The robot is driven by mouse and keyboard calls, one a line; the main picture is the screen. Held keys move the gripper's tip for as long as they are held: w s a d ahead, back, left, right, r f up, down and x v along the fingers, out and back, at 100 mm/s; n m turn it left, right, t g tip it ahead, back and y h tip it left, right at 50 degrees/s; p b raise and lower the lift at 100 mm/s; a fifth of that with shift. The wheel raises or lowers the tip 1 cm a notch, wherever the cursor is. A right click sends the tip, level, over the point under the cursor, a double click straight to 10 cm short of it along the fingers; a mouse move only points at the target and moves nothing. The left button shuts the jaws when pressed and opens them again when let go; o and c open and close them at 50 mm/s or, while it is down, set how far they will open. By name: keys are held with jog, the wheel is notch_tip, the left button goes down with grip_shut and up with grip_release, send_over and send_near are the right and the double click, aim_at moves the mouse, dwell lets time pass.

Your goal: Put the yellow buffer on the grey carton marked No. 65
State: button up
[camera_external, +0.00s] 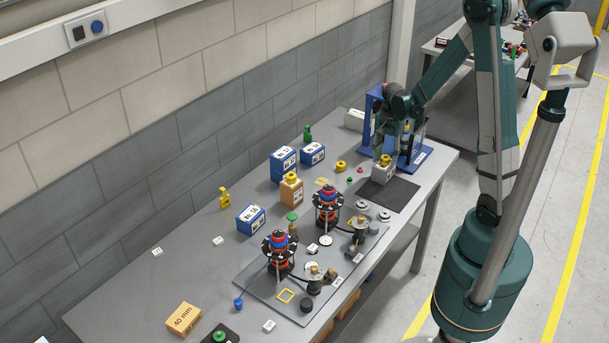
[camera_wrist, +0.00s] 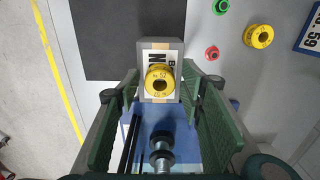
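A grey carton (camera_external: 383,176) stands on the dark mat at the far right end of the bench. It also shows in the wrist view (camera_wrist: 174,57), its label partly covered, so I cannot read its number. A yellow buffer (camera_external: 385,160) rests on its top, over the label; in the wrist view this buffer (camera_wrist: 159,79) lies between and just beyond my fingertips. My gripper (camera_wrist: 159,85) is open, with a gap on both sides of the buffer. In the external view my gripper (camera_external: 387,150) is right above the carton.
Another yellow buffer (camera_external: 340,166) lies on the bench; it shows in the wrist view (camera_wrist: 258,36). A yellow piece tops an orange carton (camera_external: 291,194). A blue stand (camera_external: 372,120) is close behind my gripper. Blue cartons (camera_external: 313,154) stand left. The mat (camera_external: 400,194) has bare room.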

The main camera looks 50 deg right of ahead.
aim_at(384, 158)
jog(key=shift+r, duration=0.15)
notch_tip(384, 158, up, 12)
dwell(0.8)
jog(key=shift+a, duration=0.1)
dwell(0.6)
jog(key=s+a+r+n+t, duration=0.2)
jog(key=s+a+r+n, duration=0.2)
jog(key=a, duration=0.5)
jog(key=s+a+r+n+t, duration=0.2)
jog(key=s+a+r+n, duration=0.2)
jog(key=a+n, duration=0.4)
jog(key=s+a+r+n+t, duration=0.3)
jog(key=a+r+n, duration=0.3)
jog(key=a, duration=0.5)
jog(key=shift+s+a+r, duration=0.25)
jog(key=shift+s+a, duration=0.15)
jog(key=shift+s, duration=0.2)
